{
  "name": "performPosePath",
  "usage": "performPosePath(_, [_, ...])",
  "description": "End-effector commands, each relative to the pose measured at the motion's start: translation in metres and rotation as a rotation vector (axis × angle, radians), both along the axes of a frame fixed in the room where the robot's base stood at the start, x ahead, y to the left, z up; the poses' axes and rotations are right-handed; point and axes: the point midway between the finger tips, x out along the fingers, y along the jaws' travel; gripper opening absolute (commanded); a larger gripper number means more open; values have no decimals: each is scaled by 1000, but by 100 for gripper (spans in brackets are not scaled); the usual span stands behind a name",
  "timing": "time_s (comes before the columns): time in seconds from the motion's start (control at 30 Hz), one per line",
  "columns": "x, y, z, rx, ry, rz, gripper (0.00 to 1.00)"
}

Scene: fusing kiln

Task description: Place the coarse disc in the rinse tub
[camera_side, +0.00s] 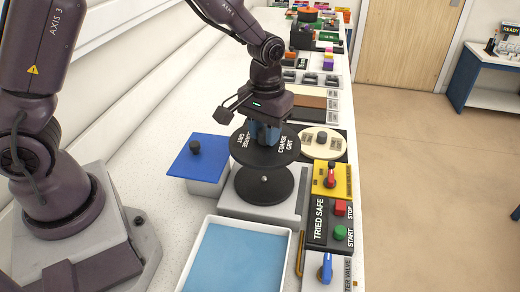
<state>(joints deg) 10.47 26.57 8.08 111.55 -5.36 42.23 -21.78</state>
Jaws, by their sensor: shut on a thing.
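The coarse disc (244,153) is a round black plate marked "COARSE GRIT" in white. My gripper (265,135) is shut on it at its middle, with blue fingers, and holds it level. It hangs over a black round plate (263,188) on a grey base, with a gap between them. A white tub (290,262) with light blue contents, which looks like the rinse tub, stands at the front, nearer the camera than the disc. The fingertips' grip is partly hidden.
A bin with a blue lid (186,165) stands left of the plate. A cream disc (338,146) lies behind right. A yellow switch box (330,185), a START/STOP panel (322,240) and a blue valve handle (325,268) line the right edge.

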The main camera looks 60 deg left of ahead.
Motion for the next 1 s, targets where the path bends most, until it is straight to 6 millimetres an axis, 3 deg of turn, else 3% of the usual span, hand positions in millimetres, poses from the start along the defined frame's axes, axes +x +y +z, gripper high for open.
performPosePath(0.17, [0, -4, 0, 0, -1, -10, 2])
performPosePath(0.33, [-8, -40, -2, 0, 1, -109, 2])
performPosePath(0.5, [-46, -93, -18, 1, 3, -219, 2])
performPosePath(0.7, [-101, -136, -41, 3, 3, -250, 2])
performPosePath(0.87, [-139, -149, -57, 4, 3, -203, 2])
performPosePath(1.0, [-156, -141, -68, 3, 0, -84, 2])
